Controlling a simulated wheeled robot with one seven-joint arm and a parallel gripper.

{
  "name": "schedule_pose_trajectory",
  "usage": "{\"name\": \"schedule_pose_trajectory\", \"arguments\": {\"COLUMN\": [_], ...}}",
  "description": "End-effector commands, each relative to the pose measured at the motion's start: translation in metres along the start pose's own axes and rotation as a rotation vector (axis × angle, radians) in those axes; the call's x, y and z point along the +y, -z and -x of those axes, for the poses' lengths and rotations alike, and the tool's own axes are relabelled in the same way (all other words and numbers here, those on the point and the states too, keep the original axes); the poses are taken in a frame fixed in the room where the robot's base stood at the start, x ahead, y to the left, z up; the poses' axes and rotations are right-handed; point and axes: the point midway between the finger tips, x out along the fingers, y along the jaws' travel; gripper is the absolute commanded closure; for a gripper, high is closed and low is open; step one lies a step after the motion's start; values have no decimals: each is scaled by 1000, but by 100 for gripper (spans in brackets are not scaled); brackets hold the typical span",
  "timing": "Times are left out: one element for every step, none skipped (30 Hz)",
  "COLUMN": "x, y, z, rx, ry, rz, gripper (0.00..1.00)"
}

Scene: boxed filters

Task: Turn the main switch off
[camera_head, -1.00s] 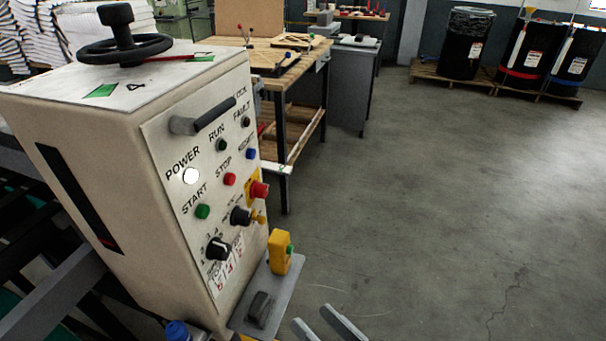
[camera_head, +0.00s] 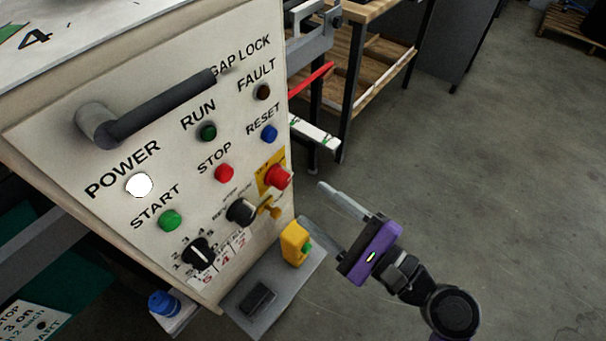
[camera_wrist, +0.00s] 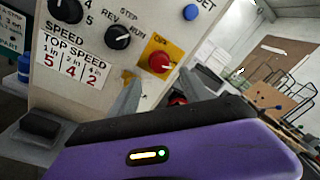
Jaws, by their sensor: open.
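The control panel (camera_head: 190,110) is a pale upright face with labelled lamps, buttons and knobs. A red knob (camera_head: 279,177) on a yellow plate sits at its right edge; it also shows in the wrist view (camera_wrist: 159,62). The plate's lettering is too small to read surely, and no label reads main switch. A black selector knob (camera_head: 241,212) is left of a yellow key-like part (camera_head: 268,208). The POWER lamp (camera_head: 139,185) glows white. My gripper (camera_head: 312,203) is open and empty, right of the red knob, fingers pointing toward the panel, apparently apart from it.
A grey shelf (camera_head: 258,318) juts out below the panel, holding a yellow box with a green button (camera_head: 296,243) and a black rocker (camera_head: 257,297). A thick grey handle (camera_head: 150,113) sticks out above. A workbench (camera_head: 365,85) stands behind.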

Motion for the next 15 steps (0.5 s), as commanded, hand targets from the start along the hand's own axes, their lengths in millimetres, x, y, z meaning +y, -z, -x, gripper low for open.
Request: {"name": "schedule_pose_trajectory", "arguments": {"x": [-1, -1, -1, -2, -2, -2, -2, -2, -2, -2, -2, -2, -2, -1, -2], "y": [0, 0, 0, -1, -1, -2, -2, -1, -1, -1, -1, -1, -1, 0, 0], "z": [-3, -5, -9, -13, -17, -23, -28, -33, -39, -44, -48, -54, -58, -62, -66], "rx": [0, 0, 1, 0, -1, -1, -1, 0, 0, 0, 0, 1, 1, 1, 2], "ry": [0, 1, 1, 1, 0, 0, 0, 0, 1, 0, 1, 2, 1, 0, 1], "rz": [-6, -8, -8, -8, -7, -7, -6, -5, -5, -5, -5, -3, -4, -4, -4], "gripper": [44, 44, 44, 44, 44, 44, 44, 44, 44, 44, 44, 44, 44, 44, 44]}}
